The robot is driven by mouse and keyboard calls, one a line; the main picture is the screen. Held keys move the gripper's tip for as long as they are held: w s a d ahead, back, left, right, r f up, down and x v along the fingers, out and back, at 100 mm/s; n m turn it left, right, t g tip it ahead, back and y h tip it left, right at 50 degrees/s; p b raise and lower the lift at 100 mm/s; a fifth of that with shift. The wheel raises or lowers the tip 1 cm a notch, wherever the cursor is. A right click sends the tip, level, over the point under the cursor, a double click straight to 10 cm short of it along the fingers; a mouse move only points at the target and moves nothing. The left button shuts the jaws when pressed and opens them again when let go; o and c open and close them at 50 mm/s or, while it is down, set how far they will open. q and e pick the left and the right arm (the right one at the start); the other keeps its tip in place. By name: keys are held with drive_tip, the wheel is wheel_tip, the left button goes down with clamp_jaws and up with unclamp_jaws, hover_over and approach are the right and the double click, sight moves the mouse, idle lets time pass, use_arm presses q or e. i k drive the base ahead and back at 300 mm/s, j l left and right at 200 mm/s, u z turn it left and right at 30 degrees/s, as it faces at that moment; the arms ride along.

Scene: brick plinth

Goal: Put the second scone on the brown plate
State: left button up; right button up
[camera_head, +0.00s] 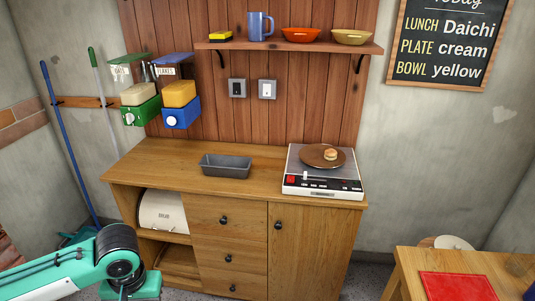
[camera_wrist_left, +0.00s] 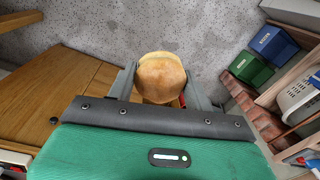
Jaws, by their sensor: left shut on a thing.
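The brown plate (camera_head: 312,157) lies on a white and black scale at the right end of the wooden cabinet top. One scone (camera_head: 330,154) sits on this plate. In the left wrist view, my left gripper (camera_wrist_left: 161,70) is shut on a second scone (camera_wrist_left: 161,80), a round golden one held between its two fingers over the grey floor. In the head view only my left arm shows at the lower left; its fingers and the held scone are out of that frame. My right gripper is in neither view.
The scale (camera_head: 297,180) bears the plate. A grey loaf tin (camera_head: 226,171) stands left of it, with clear cabinet top (camera_head: 265,172) between. Two dispensers (camera_head: 181,105) hang at the left. A shelf (camera_head: 290,46) is above. A wooden table (camera_head: 412,275) is at lower right.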

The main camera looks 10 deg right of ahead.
sight(314, 156)
drive_tip(key=i+l, duration=0.15)
drive_tip(key=i, duration=0.4)
drive_tip(key=i+l, duration=0.1)
drive_tip(key=i, duration=0.4)
drive_tip(key=i+z, duration=0.1)
drive_tip(key=z, duration=0.35)
drive_tip(key=i+z, duration=0.15)
drive_tip(key=z, duration=0.3)
drive_tip(key=i+z, duration=0.1)
drive_tip(key=z, duration=0.3)
drive_tip(key=i+z, duration=0.3)
drive_tip(key=i, duration=0.2)
